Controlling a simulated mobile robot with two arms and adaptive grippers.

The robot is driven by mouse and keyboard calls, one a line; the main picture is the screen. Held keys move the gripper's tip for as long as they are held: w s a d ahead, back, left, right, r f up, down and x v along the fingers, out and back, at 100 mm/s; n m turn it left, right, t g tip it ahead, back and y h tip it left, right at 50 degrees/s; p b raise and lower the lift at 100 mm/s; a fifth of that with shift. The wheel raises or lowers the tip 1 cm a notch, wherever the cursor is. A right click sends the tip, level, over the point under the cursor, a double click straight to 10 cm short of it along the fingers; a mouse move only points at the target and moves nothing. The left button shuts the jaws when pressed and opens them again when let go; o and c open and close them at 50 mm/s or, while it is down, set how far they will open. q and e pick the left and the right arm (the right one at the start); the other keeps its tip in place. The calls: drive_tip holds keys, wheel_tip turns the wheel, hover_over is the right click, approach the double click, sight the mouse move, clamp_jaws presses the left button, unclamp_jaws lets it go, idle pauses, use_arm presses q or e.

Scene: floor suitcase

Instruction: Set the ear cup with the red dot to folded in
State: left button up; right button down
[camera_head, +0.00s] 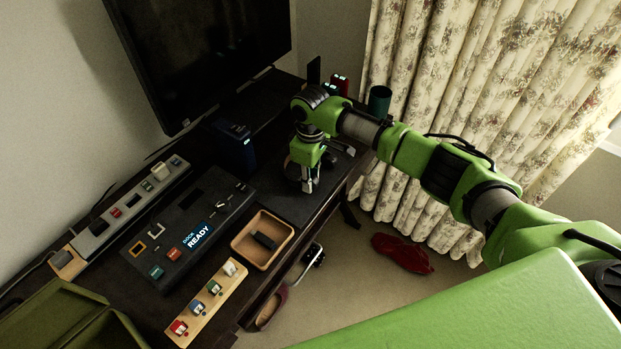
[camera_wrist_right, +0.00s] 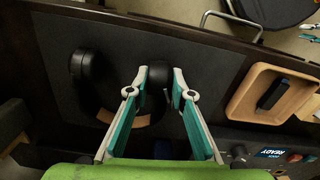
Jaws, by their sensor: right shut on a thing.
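My right gripper (camera_head: 308,186) reaches down over the dark mat (camera_head: 283,204) at the desk's right end. In the right wrist view, my right gripper (camera_wrist_right: 159,82) is shut on a dark ear cup (camera_wrist_right: 156,72) of the headphones, one finger on each side. The other ear cup (camera_wrist_right: 87,66) lies apart to its left on the mat. The headband (camera_wrist_right: 125,118), with a brown strip, curves between them and is partly behind the fingers. No red dot shows on either cup. In the head view, the gripper hides most of the headphones. My left gripper is not in view.
A wooden tray (camera_head: 240,241) with a dark block (camera_head: 264,240) stands beside the mat. Near it are a control box (camera_head: 207,211) reading READY, a power strip (camera_head: 104,224) and a board with coloured pieces (camera_head: 196,322). A dark green cup (camera_head: 379,101) stands at the far desk end.

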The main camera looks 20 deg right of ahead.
drive_tip(key=n, duration=0.3)
drive_tip(key=shift+w, duration=0.4)
drive_tip(key=n, duration=0.2)
drive_tip(key=w+n, duration=0.1)
drive_tip(key=shift+n, duration=0.4)
drive_tip(key=n, duration=0.3)
drive_tip(key=shift+w+a+f+n+b, duration=0.1)
drive_tip(key=shift+w+a+n+b, duration=0.1)
drive_tip(key=shift+w+n+b, duration=0.15)
drive_tip(key=shift+w+a+n+b, duration=0.15)
drive_tip(key=shift+w+n, duration=0.05)
drive_tip(key=shift+n, duration=0.55)
drive_tip(key=shift+w+a+n+b, duration=0.1)
drive_tip(key=shift+w+n+b, duration=0.05)
drive_tip(key=shift+n, duration=0.55)
drive_tip(key=c, duration=1.8)
unclamp_jaws()
drive_tip(key=shift+o, duration=0.2)
drive_tip(key=shift+w, duration=0.1)
